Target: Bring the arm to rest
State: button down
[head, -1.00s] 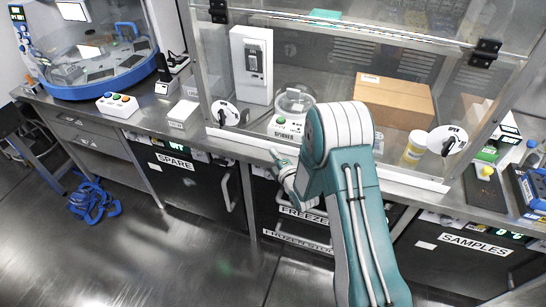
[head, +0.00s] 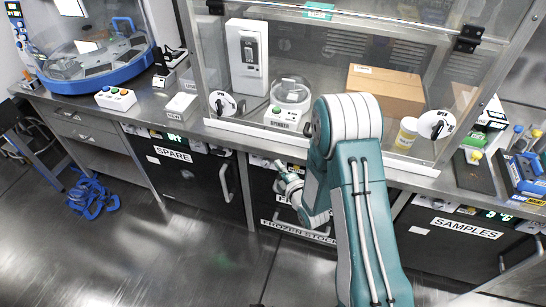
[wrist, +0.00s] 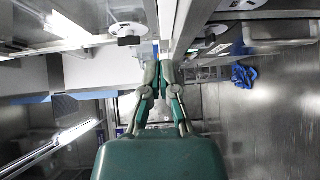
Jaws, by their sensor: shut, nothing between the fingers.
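My arm (head: 360,200) is teal and white and rises from the bottom of the head view, folded in front of the bench. My gripper (head: 279,165) shows small and partly hidden beside the arm, just in front of the freezer drawers below the bench edge. In the wrist view my gripper (wrist: 160,64) has its fingertips together with nothing between them. The view is turned on its side there.
The steel bench (head: 150,118) runs across the scene with a glass-fronted hood holding a spinner (head: 290,97) and a cardboard box (head: 385,92). Blue cable (head: 92,197) lies on the otherwise open floor at left.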

jog(key=shift+v, duration=0.85)
jog(key=s+d+r+m+g+h, duration=0.1)
jog(key=d+r+m+g+h, duration=0.2)
jog(key=r+m, duration=0.45)
jog(key=s+d+r+m+g+h, duration=0.1)
jog(key=s+d+r+m+h, duration=0.25)
jog(key=r, duration=0.65)
jog(key=s+d+r+m+g, duration=0.1)
jog(key=s+r+m+g, duration=0.1)
jog(key=s, duration=0.6)
jog(key=s+d+r+m+g, duration=0.1)
jog(key=s+r+m, duration=0.3)
jog(key=s, duration=0.4)
jog(key=s+d+r+m+g, duration=0.1)
jog(key=s+r+m+g, duration=0.2)
jog(key=s+m, duration=0.2)
jog(key=s+h, duration=0.1)
jog(key=s, duration=0.2)
jog(key=shift+d+m, duration=0.3)
jog(key=shift+d, duration=0.05)
